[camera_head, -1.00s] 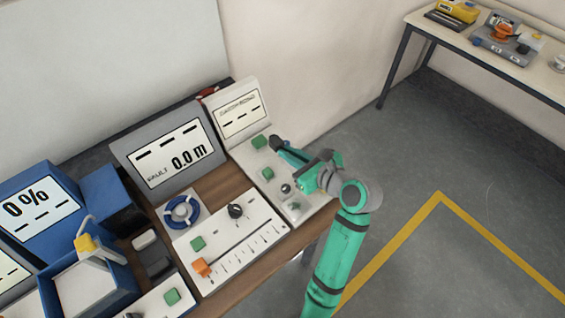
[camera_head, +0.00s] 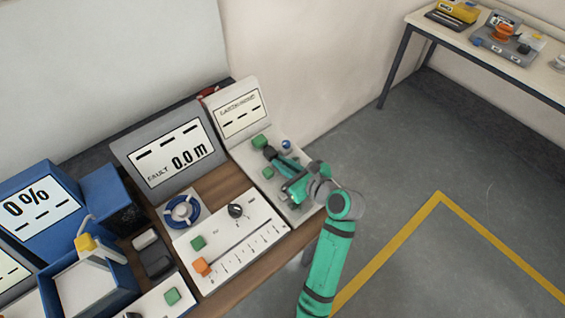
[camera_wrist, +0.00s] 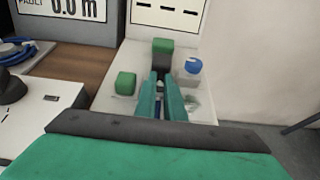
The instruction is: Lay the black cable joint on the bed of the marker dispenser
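My gripper (camera_head: 283,167) reaches over the white console (camera_head: 316,207) with the upright screen. In the wrist view, its green fingers (camera_wrist: 161,80) point away from the camera, close together at the tips. A dark block at the tips, apparently the black cable joint (camera_wrist: 161,65), sits between or just beyond them; its grip contact is partly hidden. In the head view, it shows as a dark end (camera_head: 270,153) beside the back green button (camera_head: 260,141). No readable label names the marker dispenser; I cannot tell whether this console is it.
A blue-topped knob (camera_wrist: 193,66) stands right of the fingers; another green button (camera_wrist: 125,83) is left. A slider panel (camera_head: 228,235) and a grey screen unit (camera_head: 170,150) lie further left. A separate table (camera_head: 500,55) with tools is at the far right.

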